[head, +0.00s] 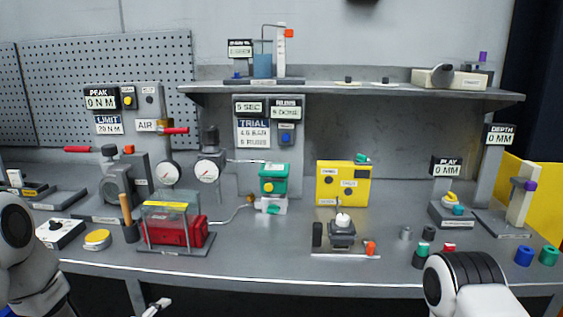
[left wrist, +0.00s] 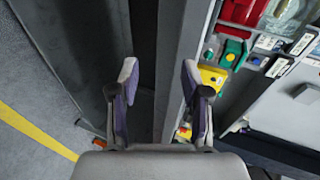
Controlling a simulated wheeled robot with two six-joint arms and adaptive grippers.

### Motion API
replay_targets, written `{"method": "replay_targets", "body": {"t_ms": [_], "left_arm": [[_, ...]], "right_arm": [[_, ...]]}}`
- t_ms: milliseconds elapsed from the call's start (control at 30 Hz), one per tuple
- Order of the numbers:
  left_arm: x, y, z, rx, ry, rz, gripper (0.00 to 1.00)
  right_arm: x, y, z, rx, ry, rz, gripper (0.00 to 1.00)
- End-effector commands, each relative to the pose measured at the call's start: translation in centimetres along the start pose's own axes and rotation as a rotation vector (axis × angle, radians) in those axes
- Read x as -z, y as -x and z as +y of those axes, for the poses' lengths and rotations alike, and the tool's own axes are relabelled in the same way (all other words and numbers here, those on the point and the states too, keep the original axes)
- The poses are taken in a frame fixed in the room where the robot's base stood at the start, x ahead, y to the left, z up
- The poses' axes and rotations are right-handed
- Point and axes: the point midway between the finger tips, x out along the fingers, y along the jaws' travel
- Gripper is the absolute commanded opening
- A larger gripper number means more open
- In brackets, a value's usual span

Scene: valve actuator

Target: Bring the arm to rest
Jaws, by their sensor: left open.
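My left gripper (left wrist: 160,85) is open in the left wrist view, with its two purple-lined fingers apart and nothing between them. Dark grey surfaces show behind the gap. In the head view my left arm comes in at the lower left edge, and a small pale tip (head: 157,306), which looks like part of my left gripper, shows below the bench front. My right arm shows at the lower right, and its gripper is out of view. The green valve actuator (head: 273,179) stands on the bench, apart from both arms.
The grey workbench (head: 290,278) carries a red case (head: 178,229), a yellow box (head: 343,184), a small vise-like fixture (head: 342,235) and several coloured parts at the right. A shelf (head: 345,92) runs above. The left wrist view shows floor with a yellow line (left wrist: 40,132).

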Motion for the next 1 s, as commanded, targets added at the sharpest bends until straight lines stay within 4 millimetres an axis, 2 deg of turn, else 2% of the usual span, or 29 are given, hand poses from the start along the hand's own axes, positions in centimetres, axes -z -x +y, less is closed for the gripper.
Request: {"method": "replay_targets", "body": {"t_ms": [33,133,200,267,300,367,400,500,600,733,1000], "left_arm": [[1.5,0.7,4.5,-0.109,0.053,0.008,0.47],[4.0,3.4,13.0,-0.337,0.224,-0.019,0.47],[5.5,6.4,18.5,-0.498,0.366,-0.074,0.47],[6.8,9.7,22.8,-0.639,0.508,-0.154,0.47],[7.5,12.2,25.4,-0.729,0.612,-0.23,0.47],[8.4,16.5,28.6,-0.852,0.796,-0.394,0.47],[8.7,19.2,29.9,-0.905,0.932,-0.533,0.47],[8.5,23.1,30.8,-0.904,1.235,-0.845,0.47],[8.3,24.3,31.2,-0.85,1.426,-1.03,0.47],[8.4,24.4,31.2,-0.811,1.517,-1.097,0.47],[8.4,24.3,31.2,-0.807,1.521,-1.095,0.47]], "right_arm": [[0.0,0.0,0.0,0.0,0.0,0.0,0.4],[0.0,0.0,0.0,0.0,0.0,0.0,0.4],[0.0,0.0,0.0,0.0,0.0,0.0,0.4],[0.0,0.0,0.0,0.0,0.0,0.0,0.4],[0.0,0.0,0.0,0.0,0.0,0.0,0.4],[0.0,0.0,0.0,0.0,0.0,0.0,0.4],[0.0,0.0,0.0,0.0,0.0,0.0,0.4],[0.0,0.0,0.0,0.0,0.0,0.0,0.4],[0.0,0.0,0.0,0.0,0.0,0.0,0.4],[0.0,0.0,0.0,0.0,0.0,0.0,0.4],[0.0,0.0,0.0,0.0,0.0,0.0,0.4]]}}
